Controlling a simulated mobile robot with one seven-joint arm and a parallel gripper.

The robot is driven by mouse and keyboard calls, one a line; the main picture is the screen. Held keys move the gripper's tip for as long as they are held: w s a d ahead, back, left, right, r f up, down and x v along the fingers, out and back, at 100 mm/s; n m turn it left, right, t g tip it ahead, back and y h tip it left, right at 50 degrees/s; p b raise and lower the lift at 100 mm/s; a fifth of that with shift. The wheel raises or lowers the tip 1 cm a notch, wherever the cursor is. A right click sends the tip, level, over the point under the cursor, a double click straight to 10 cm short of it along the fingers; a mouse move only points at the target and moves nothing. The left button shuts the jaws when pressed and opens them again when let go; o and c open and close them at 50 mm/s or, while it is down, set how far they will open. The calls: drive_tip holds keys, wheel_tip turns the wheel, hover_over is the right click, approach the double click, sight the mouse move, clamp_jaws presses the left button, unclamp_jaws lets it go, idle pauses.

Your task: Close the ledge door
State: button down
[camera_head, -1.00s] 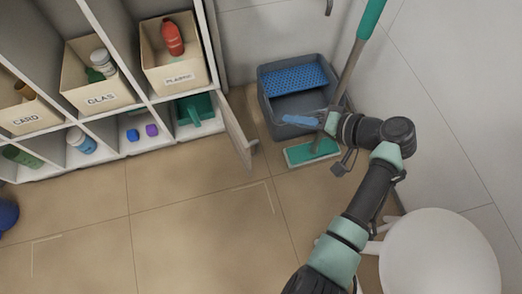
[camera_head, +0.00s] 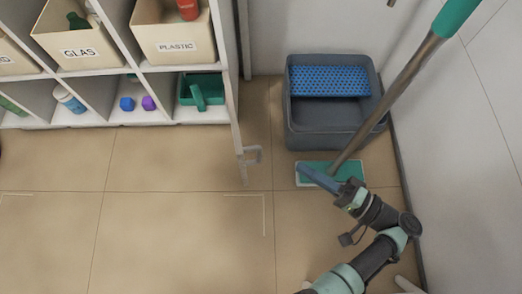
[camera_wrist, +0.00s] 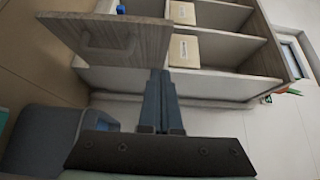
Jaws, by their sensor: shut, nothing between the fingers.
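The ledge door (camera_head: 236,130) is a narrow panel at the right end of the shelf's bottom row. It stands open, swung out into the room, with a grey handle (camera_head: 252,155) on its right face. My gripper (camera_head: 303,168) is shut and empty, to the right of the door and apart from the handle in the head view. In the wrist view the door (camera_wrist: 125,38) shows as a wood-grain panel with its handle (camera_wrist: 108,45) at upper left. The closed fingertips (camera_wrist: 160,72) overlap its lower right corner there; contact cannot be told.
A grey bucket (camera_head: 320,125) with a blue grid stands right of the door. A mop (camera_head: 349,170) leans there, its green head on the floor near my gripper. The shelf holds labelled bins (camera_head: 172,40) and a green dustpan (camera_head: 198,93). Floor left of the door is clear.

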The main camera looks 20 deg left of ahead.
drive_tip(key=a+b, duration=0.3)
drive_tip(key=a, duration=0.8)
drive_tip(key=shift+w+a, duration=0.2)
drive_tip(key=shift+a, duration=0.15)
